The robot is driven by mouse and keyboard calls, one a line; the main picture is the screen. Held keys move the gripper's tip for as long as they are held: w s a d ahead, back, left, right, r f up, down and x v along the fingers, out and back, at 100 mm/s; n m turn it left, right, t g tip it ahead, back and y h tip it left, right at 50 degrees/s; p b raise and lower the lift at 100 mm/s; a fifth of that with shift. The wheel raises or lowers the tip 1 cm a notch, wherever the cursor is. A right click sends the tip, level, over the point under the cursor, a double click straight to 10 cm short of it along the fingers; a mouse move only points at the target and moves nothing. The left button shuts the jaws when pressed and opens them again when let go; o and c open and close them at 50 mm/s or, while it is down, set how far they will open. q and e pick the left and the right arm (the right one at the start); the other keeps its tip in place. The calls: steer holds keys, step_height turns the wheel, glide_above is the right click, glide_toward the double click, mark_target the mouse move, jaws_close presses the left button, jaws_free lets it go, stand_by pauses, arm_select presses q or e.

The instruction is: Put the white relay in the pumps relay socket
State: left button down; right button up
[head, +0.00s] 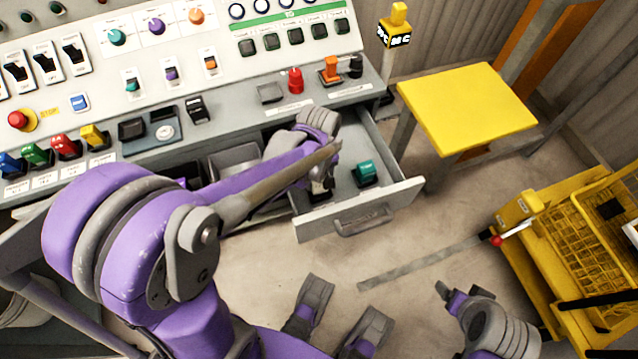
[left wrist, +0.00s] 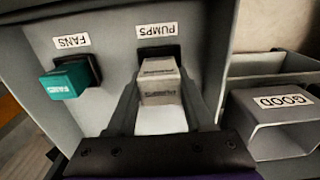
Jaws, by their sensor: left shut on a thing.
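The white relay (left wrist: 158,82) is between the two fingers of my left gripper (left wrist: 160,105) in the left wrist view. It is lined up with the black pumps relay socket (left wrist: 173,52) under the PUMPS label. I cannot tell how deep it sits in the socket. In the head view my left gripper (head: 322,186) reaches down into the open drawer, and the arm hides most of the relay there. My right gripper (head: 455,298) shows partly at the lower right, away from the drawer; its fingers are unclear.
A teal relay (head: 367,172) sits in the FANS socket beside it. The drawer front (head: 358,212) sticks out from the console. A grey bin labelled GOOD (left wrist: 270,128) is at the right in the wrist view. A yellow stool (head: 465,105) and yellow cart (head: 560,290) stand right.

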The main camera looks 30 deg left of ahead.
arm_select(q)
steer(key=shift+f, duration=1.3)
